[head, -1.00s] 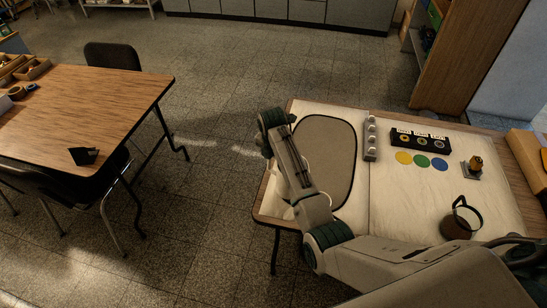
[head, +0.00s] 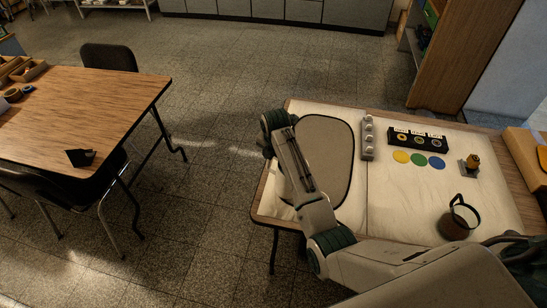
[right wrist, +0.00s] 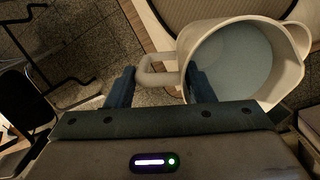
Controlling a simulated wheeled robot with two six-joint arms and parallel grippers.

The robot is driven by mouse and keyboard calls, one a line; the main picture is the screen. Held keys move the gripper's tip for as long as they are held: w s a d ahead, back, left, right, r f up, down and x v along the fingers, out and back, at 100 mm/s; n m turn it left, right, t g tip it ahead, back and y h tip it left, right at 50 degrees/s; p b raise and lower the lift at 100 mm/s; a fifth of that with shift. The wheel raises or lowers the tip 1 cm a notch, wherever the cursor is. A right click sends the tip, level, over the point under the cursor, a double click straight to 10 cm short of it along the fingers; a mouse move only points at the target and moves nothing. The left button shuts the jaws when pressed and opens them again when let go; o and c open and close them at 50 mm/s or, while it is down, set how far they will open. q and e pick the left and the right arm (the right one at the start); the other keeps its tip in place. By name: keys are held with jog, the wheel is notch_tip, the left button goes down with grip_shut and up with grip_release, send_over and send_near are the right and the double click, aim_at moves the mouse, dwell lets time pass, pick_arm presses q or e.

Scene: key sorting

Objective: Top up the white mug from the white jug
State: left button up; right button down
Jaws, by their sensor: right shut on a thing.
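The white jug (right wrist: 187,56) fills the upper right of the right wrist view, with its open mouth towards the camera and a pale blue-grey inside. Its lip juts out at the right. My right gripper (right wrist: 158,88) is shut on the jug's handle (right wrist: 155,70), with one dark finger on each side. I cannot make out the white mug in either view. My left gripper is not in view.
A grey mat (head: 335,140) lies on the white-covered table, partly under my arm. A dark carafe (head: 457,222), coloured discs (head: 419,160), a black key tray (head: 418,140), a grey strip with knobs (head: 368,140) and a small brass piece (head: 472,162) stand to the right.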

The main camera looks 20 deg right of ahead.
jog(key=shift+s+d+r+t+y+b, duration=0.3)
jog(key=shift+s+d+r+t+y, duration=0.2)
jog(key=shift+s+d+r+t, duration=0.45)
dwell(2.0)
jog(key=shift+s+d+f+t+y+b, duration=0.2)
jog(key=shift+s+f+t+y+b, duration=0.45)
jog(key=shift+b, duration=2.3)
dwell(2.1)
